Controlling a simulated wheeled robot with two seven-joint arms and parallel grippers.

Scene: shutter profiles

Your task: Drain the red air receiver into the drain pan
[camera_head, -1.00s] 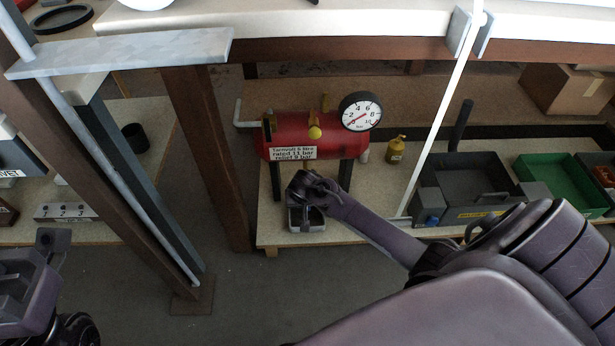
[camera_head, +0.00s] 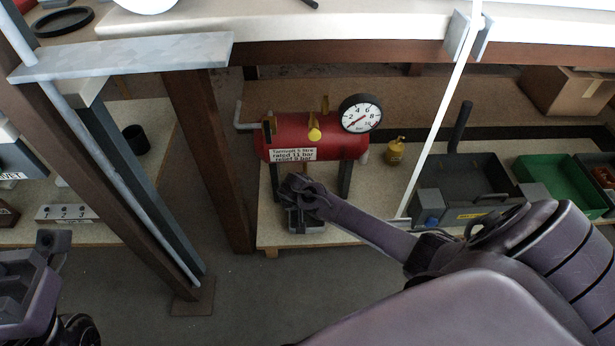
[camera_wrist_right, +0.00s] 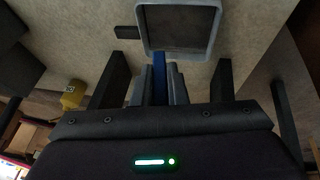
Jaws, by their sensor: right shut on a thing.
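The red air receiver (camera_head: 330,128) stands on black legs on a low board, with a round gauge (camera_head: 361,114) on its right end and a yellow knob (camera_head: 314,134) in front. The grey drain pan (camera_head: 307,227) is on the board below the receiver, partly hidden by my right gripper. The pan (camera_wrist_right: 213,54) shows dark inside in the right wrist view. My right gripper (camera_head: 297,186) is at the receiver's underside, above the pan. In the wrist view its fingers (camera_wrist_right: 158,82) are shut on a narrow blue piece (camera_wrist_right: 159,66). My left gripper (camera_head: 28,285) is at the left edge, its jaws unclear.
A yellow bottle (camera_head: 395,151) stands right of the receiver. Further right are a dark toolbox (camera_head: 470,190) and a green bin (camera_head: 552,181). A white pole (camera_head: 440,115) crosses in front. A brown post (camera_head: 207,150) stands left; the workbench (camera_head: 340,22) overhangs above.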

